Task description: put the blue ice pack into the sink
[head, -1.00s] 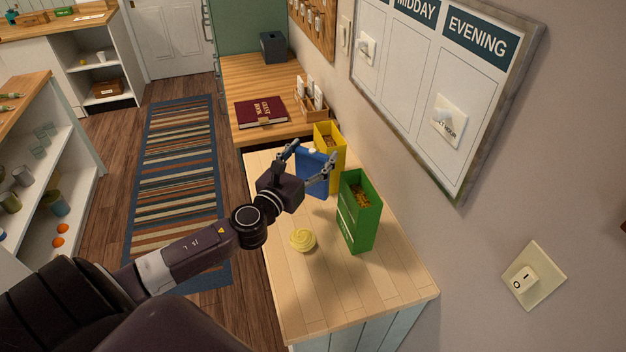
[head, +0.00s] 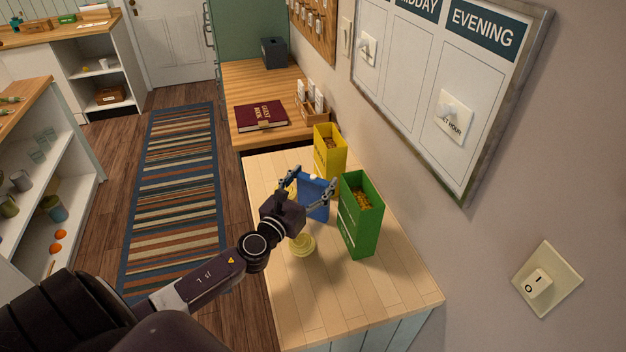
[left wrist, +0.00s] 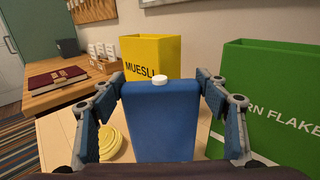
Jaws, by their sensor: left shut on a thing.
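The blue ice pack (head: 316,203), a flat blue block with a white cap, is between the fingers of my left gripper (head: 311,186). In the left wrist view the ice pack (left wrist: 161,120) stands upright, with a finger of my left gripper (left wrist: 160,105) against each side. The gripper is shut on it. The pack is over the light wooden counter (head: 330,300), between the cereal boxes and the counter's left edge. I cannot tell whether its base touches the counter. No sink shows in these views. My right gripper is not in view.
A green corn flakes box (head: 358,222) stands close to the right of the pack, and a yellow muesli box (head: 328,150) behind it. A red guest book (head: 262,115) lies on the farther counter. The striped rug (head: 175,200) is clear.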

